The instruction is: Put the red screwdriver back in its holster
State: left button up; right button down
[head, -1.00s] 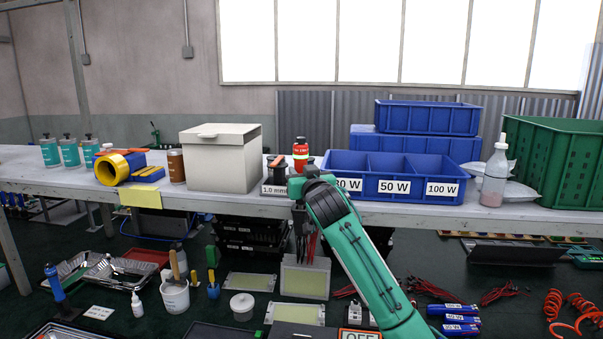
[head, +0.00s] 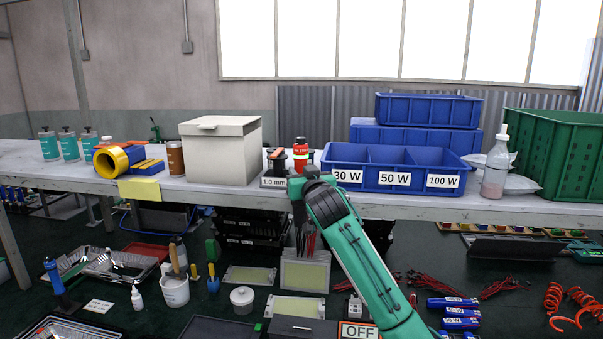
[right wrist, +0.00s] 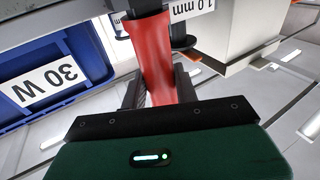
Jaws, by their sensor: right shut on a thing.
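The red screwdriver shows in the right wrist view as a flared red handle (right wrist: 155,62) between the two dark fingers of my right gripper (right wrist: 158,88). The fingers are shut on it. Its far end runs out of the top of that view, close to the bench edge, so I cannot see its tip. In the head view my right forearm and wrist reach the bench front by the 1.0 mm label (head: 274,183), and the held handle is not clear there. I cannot make out the holster with certainty. My left gripper is not in view.
Blue bins labelled 30 W, 50 W and 100 W (head: 395,193) stand just right of my wrist. A white box (head: 220,152) and a red container with a dark top (head: 300,150) stand to the left and behind. Below the bench the floor is cluttered.

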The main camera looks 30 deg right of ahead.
jog(key=shift+f, duration=0.3)
jog(key=c, duration=1)
grip_release()
jog(key=shift+s, duration=0.1)
jog(key=shift+f, duration=0.1)
jog(key=shift+s+f+b, duration=0.1)
jog(key=shift+s+b, duration=0.1)
jog(key=shift+b, duration=0.15)
jog(key=r+b+v, duration=0.1)
jog(key=b+v, duration=0.3)
jog(key=v, duration=0.9)
jog(key=shift+s+f, duration=0.2)
jog(key=shift+f, duration=0.1)
jog(key=shift+f, duration=0.15)
